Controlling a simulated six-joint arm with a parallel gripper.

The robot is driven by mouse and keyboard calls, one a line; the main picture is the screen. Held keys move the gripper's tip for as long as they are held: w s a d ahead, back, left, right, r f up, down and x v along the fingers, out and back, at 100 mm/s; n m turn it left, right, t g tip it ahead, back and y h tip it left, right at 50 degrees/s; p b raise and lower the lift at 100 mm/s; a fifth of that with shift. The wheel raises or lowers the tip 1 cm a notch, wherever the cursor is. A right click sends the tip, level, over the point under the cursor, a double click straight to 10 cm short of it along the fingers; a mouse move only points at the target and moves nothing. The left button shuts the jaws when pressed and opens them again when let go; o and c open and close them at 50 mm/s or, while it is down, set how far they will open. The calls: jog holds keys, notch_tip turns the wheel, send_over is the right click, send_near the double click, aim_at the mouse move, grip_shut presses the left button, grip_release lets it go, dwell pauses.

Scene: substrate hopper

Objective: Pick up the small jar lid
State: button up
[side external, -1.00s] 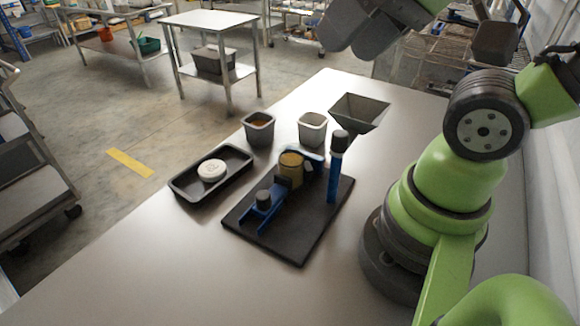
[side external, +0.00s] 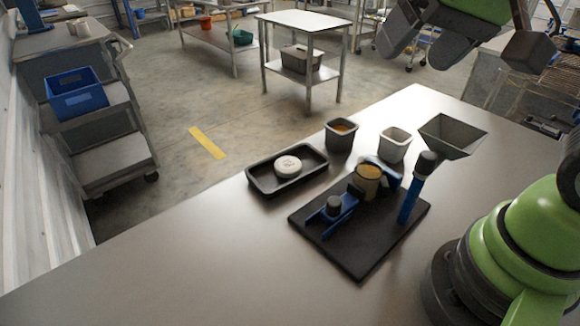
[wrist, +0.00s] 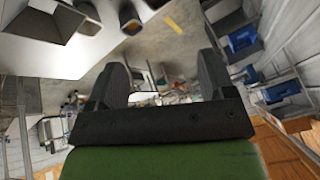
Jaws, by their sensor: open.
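The small jar lid (side external: 288,166) is a pale, round, flat disc lying in a shallow black tray (side external: 252,184) on the table's left side. A jar with tan contents (side external: 367,180) stands in a blue fixture on a black base plate (side external: 357,258), to the right of the tray. My gripper (wrist: 163,72) is open, with nothing between its dark fingers in the wrist view. In the side view it is high at the top right, far from the lid and partly cut off by the frame edge. I cannot make out the lid in the wrist view.
Behind the fixture stand a dark bin with orange contents (side external: 341,136), a pale bin (side external: 394,146) and a grey hopper (side external: 452,135). A blue post with a black top (side external: 411,198) rises from the plate's right side. The table's front left (side external: 190,265) is bare.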

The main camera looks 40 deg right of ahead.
jog(key=w+f+g+h, duration=0.1)
jog(key=w+f+h, duration=0.1)
jog(key=w+f, duration=0.75)
jog(key=g, duration=0.1)
send_near(288, 164)
jog(key=x, duration=0.3)
jog(key=shift+s, duration=0.2)
jog(key=shift+x, duration=3.2)
jog(key=shift+w, duration=0.15)
jog(key=shift+r, duration=0.1)
jog(key=c, duration=0.7)
